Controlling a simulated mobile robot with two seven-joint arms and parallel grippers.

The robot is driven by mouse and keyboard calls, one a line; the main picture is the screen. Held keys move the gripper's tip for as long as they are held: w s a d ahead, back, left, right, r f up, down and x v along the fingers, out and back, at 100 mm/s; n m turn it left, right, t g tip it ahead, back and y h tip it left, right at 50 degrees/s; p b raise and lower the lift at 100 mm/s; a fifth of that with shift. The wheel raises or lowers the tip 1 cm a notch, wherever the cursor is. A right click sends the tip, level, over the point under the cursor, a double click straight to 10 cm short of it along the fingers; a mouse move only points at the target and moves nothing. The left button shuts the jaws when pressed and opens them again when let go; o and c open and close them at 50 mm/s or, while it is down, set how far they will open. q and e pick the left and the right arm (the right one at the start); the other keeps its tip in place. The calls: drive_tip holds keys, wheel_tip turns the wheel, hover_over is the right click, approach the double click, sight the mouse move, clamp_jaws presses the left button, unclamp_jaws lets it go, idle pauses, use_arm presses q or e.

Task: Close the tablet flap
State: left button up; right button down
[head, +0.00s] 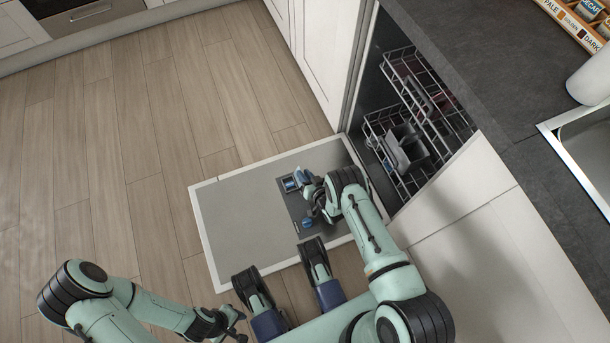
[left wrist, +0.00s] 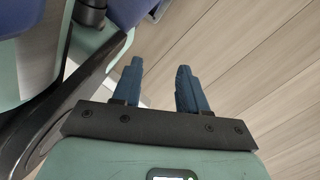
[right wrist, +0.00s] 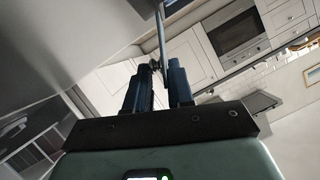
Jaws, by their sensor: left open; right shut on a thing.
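The dishwasher door (head: 235,215) lies open and flat, with a dark dispenser panel (head: 297,213) on its inner face. A tablet compartment (head: 289,184) with blue in it shows at the panel's far end. A blue cap (head: 308,223) is at its near end. My right gripper (head: 306,179) is at the compartment and partly hides it. In the right wrist view its fingers (right wrist: 158,72) are closed on a thin plate seen edge-on, which looks like the tablet flap (right wrist: 160,32); the flap stands raised. My left gripper (head: 238,320) is open and empty, low over the floor; its fingers (left wrist: 160,85) are apart.
Wire racks (head: 408,110) with a grey basket (head: 405,148) sit inside the dishwasher, right of the door. The dark worktop (head: 500,80) runs along the right. The wooden floor (head: 110,150) left of the door is clear.

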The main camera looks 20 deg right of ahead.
use_arm(q)
drive_tip(key=shift+w+r, duration=0.1)
drive_tip(key=shift+w, duration=0.1)
use_arm(e)
drive_tip(key=shift+a, duration=0.1)
drive_tip(key=shift+a+r+n+h+p, duration=0.25)
drive_tip(key=shift+a+n+h+p, duration=0.2)
drive_tip(key=shift+n+p, duration=0.25)
drive_tip(key=shift+a+r+n+h+p, duration=0.1)
drive_tip(key=shift+a+n+h+p, duration=0.2)
drive_tip(key=shift+a+n+h, duration=0.35)
drive_tip(key=shift+a+n, duration=0.3)
drive_tip(key=shift+n, duration=0.25)
use_arm(q)
drive_tip(key=shift+w+d+r+t, duration=0.15)
drive_tip(key=shift+w+r+t, duration=0.2)
drive_tip(key=shift+w, duration=0.5)
drive_tip(key=shift+w+d+r+t, duration=0.1)
drive_tip(key=shift+w+r+t, duration=0.15)
drive_tip(key=shift+w+r, duration=0.4)
use_arm(e)
drive_tip(key=shift+a+n+h, duration=0.3)
drive_tip(key=shift+n+h, duration=0.1)
use_arm(q)
drive_tip(key=shift+w+f, duration=0.1)
drive_tip(key=shift+f, duration=0.1)
use_arm(e)
drive_tip(key=c, duration=1.1)
unclamp_jaws()
